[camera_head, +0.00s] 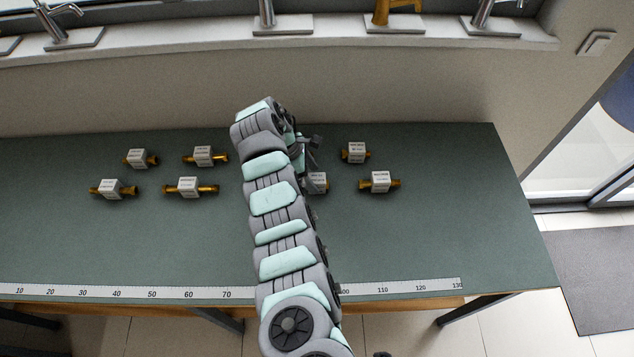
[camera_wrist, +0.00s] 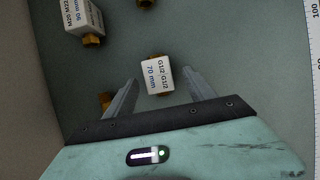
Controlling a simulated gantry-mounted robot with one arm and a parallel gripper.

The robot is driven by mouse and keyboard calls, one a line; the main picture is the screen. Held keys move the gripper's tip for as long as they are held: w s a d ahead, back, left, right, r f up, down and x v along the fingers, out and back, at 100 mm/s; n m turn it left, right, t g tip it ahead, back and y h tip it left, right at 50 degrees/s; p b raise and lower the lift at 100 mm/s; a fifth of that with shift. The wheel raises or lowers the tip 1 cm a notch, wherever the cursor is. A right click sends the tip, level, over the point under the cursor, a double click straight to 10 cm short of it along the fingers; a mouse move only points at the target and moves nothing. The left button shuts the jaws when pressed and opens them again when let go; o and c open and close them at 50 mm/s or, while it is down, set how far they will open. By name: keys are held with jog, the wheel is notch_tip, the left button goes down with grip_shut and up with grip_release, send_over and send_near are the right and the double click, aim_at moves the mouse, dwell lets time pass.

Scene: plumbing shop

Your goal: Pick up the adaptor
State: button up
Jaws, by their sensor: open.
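In the wrist view, a brass adaptor with a white label block (camera_wrist: 157,75) reading "G1/2-G1/2 70 mm" lies between the fingers of my gripper (camera_wrist: 160,82). The fingers are open, one on each side of the block, and are not visibly closed on it. The block hides much of its brass. In the head view, my gripper (camera_head: 312,142) is over the bench, largely hidden by my arm. An adaptor (camera_head: 319,182) shows partly beside the arm. I cannot tell for certain whether it is the one between the fingers.
Several similar labelled adaptors lie on the green bench (camera_head: 420,240), including ones at left (camera_head: 190,187) and right (camera_head: 380,181). In the wrist view, another label block (camera_wrist: 82,18) is at upper left. A ruler strip (camera_head: 150,292) runs along the front edge. Taps stand on the sill (camera_head: 340,40).

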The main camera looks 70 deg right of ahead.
aim_at(314, 178)
jog(key=x, duration=0.4)
jog(key=shift+f, duration=0.15)
jog(key=shift+c, duration=0.5)
grip_shut()
